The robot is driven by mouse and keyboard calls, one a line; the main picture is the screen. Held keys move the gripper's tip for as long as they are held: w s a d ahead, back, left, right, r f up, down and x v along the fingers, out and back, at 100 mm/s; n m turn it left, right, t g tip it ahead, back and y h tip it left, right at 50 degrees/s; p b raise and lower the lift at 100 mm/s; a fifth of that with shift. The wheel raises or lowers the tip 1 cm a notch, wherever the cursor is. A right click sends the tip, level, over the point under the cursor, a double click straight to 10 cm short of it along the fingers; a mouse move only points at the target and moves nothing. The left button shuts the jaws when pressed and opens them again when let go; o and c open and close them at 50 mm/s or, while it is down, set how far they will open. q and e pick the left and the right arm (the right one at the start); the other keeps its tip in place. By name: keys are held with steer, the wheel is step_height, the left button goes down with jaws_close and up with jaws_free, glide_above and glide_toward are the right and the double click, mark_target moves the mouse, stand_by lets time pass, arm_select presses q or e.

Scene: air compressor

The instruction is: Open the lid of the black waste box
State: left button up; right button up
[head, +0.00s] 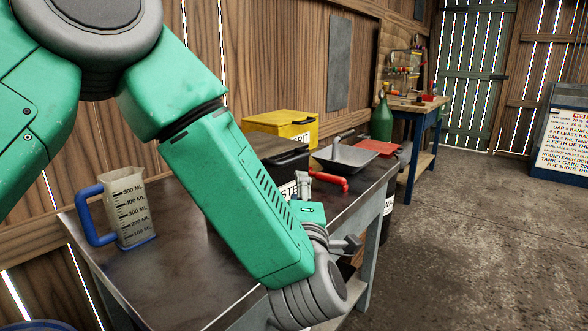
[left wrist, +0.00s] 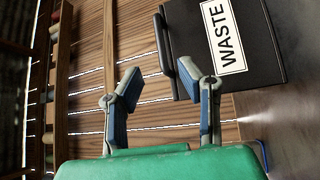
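The black waste box (head: 291,162) stands on the metal workbench with its lid down, partly hidden behind my left arm. In the left wrist view, the box (left wrist: 258,58) shows its white WASTE label (left wrist: 222,37) turned sideways. A black handle bar (left wrist: 164,45) runs along its lid edge. My left gripper (head: 303,180) is in front of the box, its fingers partly hard to make out. In the left wrist view, the left gripper (left wrist: 165,92) has its two blue-padded fingers spread with nothing between them. The handle lies beyond the fingertips, apart from them. My right gripper is not in view.
A yellow box (head: 283,124) stands behind the waste box. A grey pan (head: 346,157), a red tool-like object (head: 328,181) and a red item (head: 376,147) are to the right. A measuring jug (head: 130,208) stands at the left. A green bottle (head: 381,119) is farther back.

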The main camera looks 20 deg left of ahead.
mark_target(296, 161)
arm_select(q)
steer(key=x, duration=0.4)
steer(key=b+x, duration=0.1)
steer(key=x, duration=0.3)
steer(key=a+x, duration=0.1)
steer(key=x, duration=0.2)
steer(key=shift+w+a+f, duration=0.1)
steer(key=shift+w+a, duration=0.1)
steer(key=shift+a, duration=0.05)
steer(key=shift+w+d, duration=0.15)
steer(key=shift+w, duration=0.05)
steer(key=shift+d, duration=0.45)
steer(key=shift+a, duration=0.1)
jaws_close()
steer(key=shift+a, duration=0.2)
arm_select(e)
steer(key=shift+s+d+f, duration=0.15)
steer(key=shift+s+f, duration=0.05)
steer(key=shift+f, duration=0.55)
